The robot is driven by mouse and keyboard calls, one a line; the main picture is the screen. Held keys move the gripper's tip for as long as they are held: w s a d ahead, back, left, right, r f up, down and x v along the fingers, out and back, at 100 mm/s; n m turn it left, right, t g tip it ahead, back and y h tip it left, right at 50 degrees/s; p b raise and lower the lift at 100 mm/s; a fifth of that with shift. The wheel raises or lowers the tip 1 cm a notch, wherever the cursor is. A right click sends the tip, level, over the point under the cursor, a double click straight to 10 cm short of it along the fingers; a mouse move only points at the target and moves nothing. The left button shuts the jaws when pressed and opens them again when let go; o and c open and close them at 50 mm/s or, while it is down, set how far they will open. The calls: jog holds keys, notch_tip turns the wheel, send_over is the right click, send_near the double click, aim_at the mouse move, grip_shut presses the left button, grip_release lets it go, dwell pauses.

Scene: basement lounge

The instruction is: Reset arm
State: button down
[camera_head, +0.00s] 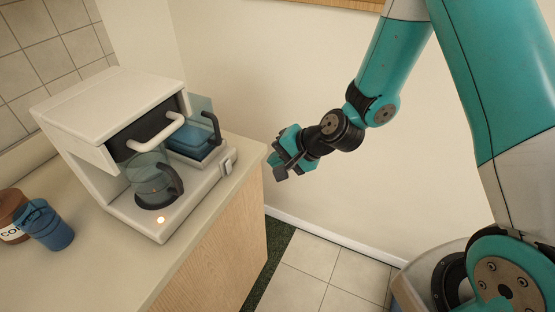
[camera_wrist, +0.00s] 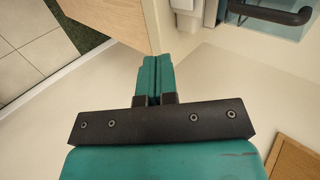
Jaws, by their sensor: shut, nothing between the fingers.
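My teal and black gripper (camera_head: 282,166) is in the air to the right of the counter's end, near a white coffee maker. In the wrist view my gripper (camera_wrist: 153,70) has its two teal fingers pressed together with nothing between them. The arm reaches in from the upper right of the head view. The coffee maker (camera_head: 110,95) stands on the counter with a glass carafe (camera_head: 150,178) in its front bay. A small orange light glows on its base.
The pale counter (camera_head: 95,270) has a wooden side panel. A blue cup (camera_head: 48,228) and a brown jar (camera_head: 12,218) stand at its left. A blue container with a dark handle (camera_head: 190,140) sits behind the carafe. Tiled floor (camera_head: 310,255) and a bare wall lie to the right.

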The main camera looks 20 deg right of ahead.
jog(key=shift+r, duration=0.1)
dwell(0.4)
jog(key=s+a+r+n+g, duration=0.4)
jog(key=s+r+n, duration=0.45)
jog(key=r, duration=0.35)
jog(key=s+d+r+n+g+h, duration=0.1)
jog(key=s+d+r+n, duration=0.1)
jog(key=s, duration=0.5)
jog(key=s+d+r+n+g+h, duration=0.1)
jog(key=s+r+n, duration=0.3)
jog(key=s, duration=0.4)
jog(key=shift+d+r+n+h, duration=0.35)
jog(key=shift+d+r+h, duration=0.1)
jog(key=shift+r, duration=0.3)
